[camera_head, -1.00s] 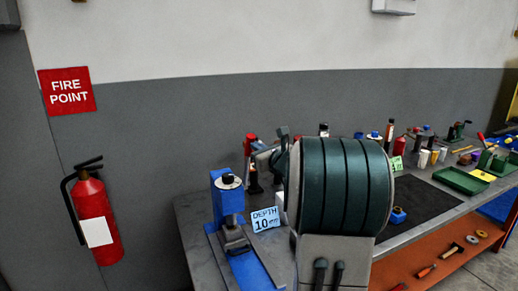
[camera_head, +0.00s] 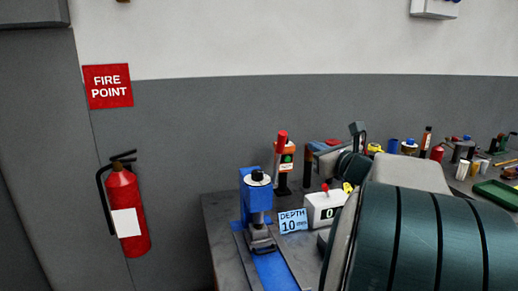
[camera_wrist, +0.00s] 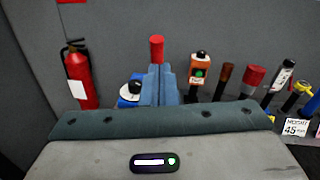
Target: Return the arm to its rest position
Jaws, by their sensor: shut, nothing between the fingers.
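My arm shows in the head view as a large teal, dark-banded link at the lower right, with a paler grey section behind it. It hides part of the bench. My gripper (camera_wrist: 157,72) is seen from behind in the wrist view, its blue-grey fingers together and empty. A red cylinder (camera_wrist: 157,48) shows just beyond the fingertips in that picture; I cannot tell the gap between them. In the head view my gripper is small and partly covered by my wrist, above the back of the bench.
A blue device with a black knob (camera_head: 257,195) stands on the bench (camera_head: 222,222) beside a "DEPTH 10 mm" card (camera_head: 293,220). A fire extinguisher (camera_head: 126,210) hangs on the wall at left.

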